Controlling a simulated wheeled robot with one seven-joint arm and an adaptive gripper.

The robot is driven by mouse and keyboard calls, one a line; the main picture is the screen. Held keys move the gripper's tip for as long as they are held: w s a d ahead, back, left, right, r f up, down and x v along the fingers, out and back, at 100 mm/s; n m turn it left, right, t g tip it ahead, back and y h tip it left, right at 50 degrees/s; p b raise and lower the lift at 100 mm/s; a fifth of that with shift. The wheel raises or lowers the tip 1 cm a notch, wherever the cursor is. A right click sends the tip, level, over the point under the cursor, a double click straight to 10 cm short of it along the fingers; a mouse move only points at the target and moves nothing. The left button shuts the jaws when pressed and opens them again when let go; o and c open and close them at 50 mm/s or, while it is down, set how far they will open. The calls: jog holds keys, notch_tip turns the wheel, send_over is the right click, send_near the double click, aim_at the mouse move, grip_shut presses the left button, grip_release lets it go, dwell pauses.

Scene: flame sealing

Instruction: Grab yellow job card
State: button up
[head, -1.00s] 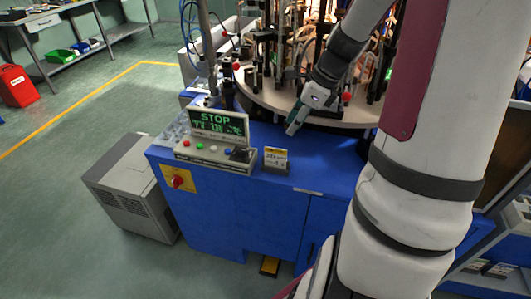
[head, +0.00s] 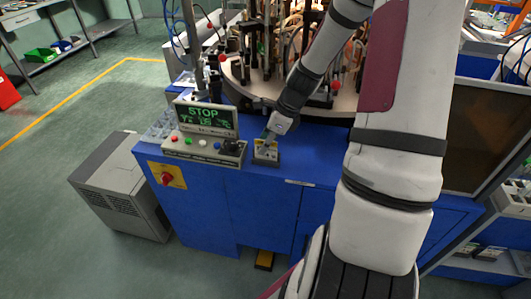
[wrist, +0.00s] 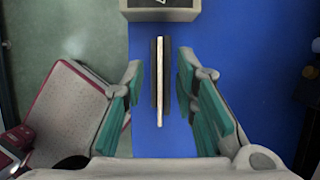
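The yellow job card (head: 266,155) stands in a small dark holder on the blue machine top, to the right of the control panel. In the head view my gripper (head: 267,139) is just above it and covers part of it. In the wrist view the card (wrist: 160,80) shows edge-on as a thin pale strip between dark holder sides. My gripper (wrist: 160,85) is open, with one teal-padded finger on each side of the card. Gaps show between both fingers and the card, so it is not gripped.
The control panel (head: 205,148) with its green STOP display stands left of the card. A round table with fixtures (head: 235,92) lies behind. A beige box (wrist: 160,12) sits beyond the card's end in the wrist view. Blue top (head: 315,165) is bare to the right.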

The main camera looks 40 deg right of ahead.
grip_shut()
dwell(0.4)
